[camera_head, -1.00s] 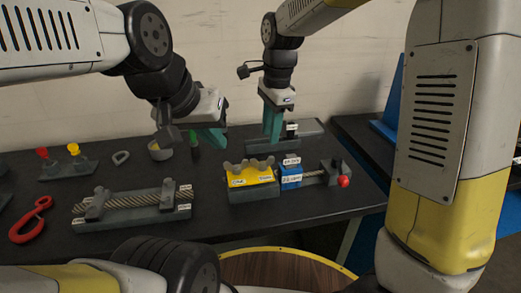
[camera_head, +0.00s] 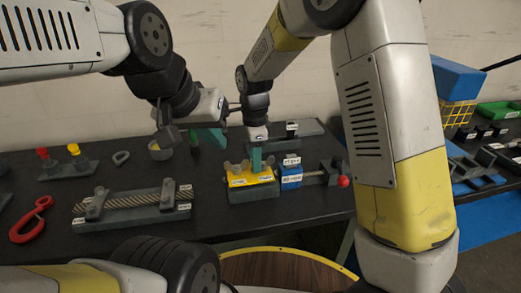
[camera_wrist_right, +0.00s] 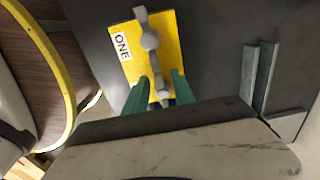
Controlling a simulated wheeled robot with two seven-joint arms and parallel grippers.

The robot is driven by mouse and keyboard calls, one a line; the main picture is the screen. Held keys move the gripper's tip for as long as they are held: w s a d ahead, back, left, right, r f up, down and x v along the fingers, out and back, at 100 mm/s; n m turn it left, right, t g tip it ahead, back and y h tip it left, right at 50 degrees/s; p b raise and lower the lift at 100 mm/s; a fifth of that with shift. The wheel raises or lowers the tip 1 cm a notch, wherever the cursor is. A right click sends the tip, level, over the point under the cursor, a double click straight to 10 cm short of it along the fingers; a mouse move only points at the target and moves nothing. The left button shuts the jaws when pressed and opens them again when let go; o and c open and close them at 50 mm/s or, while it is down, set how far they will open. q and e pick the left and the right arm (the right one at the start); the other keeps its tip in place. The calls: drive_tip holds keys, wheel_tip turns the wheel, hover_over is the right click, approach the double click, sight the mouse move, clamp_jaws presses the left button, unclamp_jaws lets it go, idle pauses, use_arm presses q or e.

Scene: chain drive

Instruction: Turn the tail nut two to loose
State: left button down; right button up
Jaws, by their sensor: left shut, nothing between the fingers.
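The yellow block (camera_head: 240,181) sits on a grey base on the table and carries two grey wing nuts. The nut by the "ONE" label (camera_wrist_right: 149,39) is clear of my fingers. The other nut (camera_wrist_right: 158,86), by position tail nut two, is between the teal fingers of my right gripper (camera_wrist_right: 160,77). These fingers are apart on either side of it, with small gaps visible. In the head view my right gripper (camera_head: 256,160) points down over the block's right part. Its label is hidden in the wrist view. My left gripper (camera_head: 213,138) is shut and empty above the table, behind and left of the block.
A blue block (camera_head: 291,180) with a screw and red knob (camera_head: 343,181) stands just right of the yellow block. A rope fixture (camera_head: 130,210) lies to the left, with a red hook tool (camera_head: 30,220) beyond it. Bare table lies between the fixtures.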

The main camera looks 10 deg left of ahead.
clamp_jaws()
